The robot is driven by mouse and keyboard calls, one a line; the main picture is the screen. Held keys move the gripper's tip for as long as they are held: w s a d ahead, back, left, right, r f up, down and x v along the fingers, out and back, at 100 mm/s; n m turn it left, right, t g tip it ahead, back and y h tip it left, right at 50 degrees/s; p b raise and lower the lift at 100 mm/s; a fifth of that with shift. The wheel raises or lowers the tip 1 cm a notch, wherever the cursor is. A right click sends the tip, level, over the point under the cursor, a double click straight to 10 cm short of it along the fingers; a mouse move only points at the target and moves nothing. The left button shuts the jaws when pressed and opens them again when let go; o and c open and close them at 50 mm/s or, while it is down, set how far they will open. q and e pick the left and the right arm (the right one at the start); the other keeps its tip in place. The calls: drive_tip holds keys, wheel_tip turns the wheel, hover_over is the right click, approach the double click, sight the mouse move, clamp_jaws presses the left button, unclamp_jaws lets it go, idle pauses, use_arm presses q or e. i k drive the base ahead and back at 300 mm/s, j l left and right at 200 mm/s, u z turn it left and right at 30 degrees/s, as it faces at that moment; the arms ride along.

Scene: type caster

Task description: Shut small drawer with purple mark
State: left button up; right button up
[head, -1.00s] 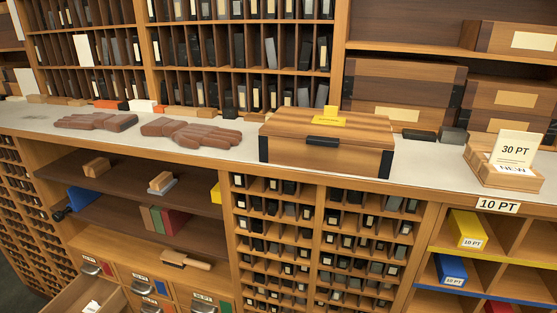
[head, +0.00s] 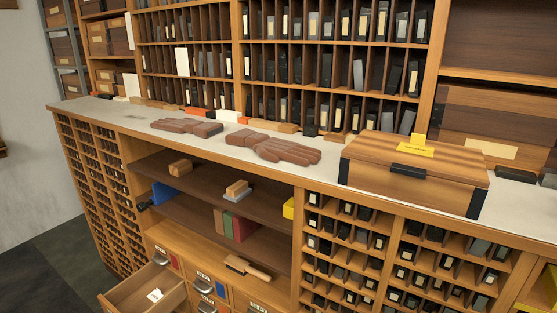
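Small wooden drawers with metal handles and coloured marks sit low in the cabinet in the head view. One small drawer (head: 125,300) at the lower left is pulled out, with a small white item (head: 155,295) inside. Its front face is not clearly seen and I cannot make out a purple mark on it. A drawer with a red mark (head: 174,262) and one with a blue mark (head: 220,288) are shut. Other drawers are cut off by the bottom edge. Neither of my grippers is in view.
Above the drawers are open shelves with books (head: 237,226), small blocks and a brush (head: 247,266). Gloves (head: 285,150) and a wooden box (head: 410,172) stand on the counter (head: 95,108). Open dark floor (head: 60,260) lies at the left.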

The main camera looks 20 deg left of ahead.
sight(130, 296)
drive_tip(key=u, duration=1.85)
drive_tip(key=i+z, duration=0.2)
drive_tip(key=z, duration=0.15)
drive_tip(key=i+j+z, duration=0.2)
drive_tip(key=z, duration=0.15)
drive_tip(key=i+j+z, duration=0.15)
drive_tip(key=i+z, duration=0.15)
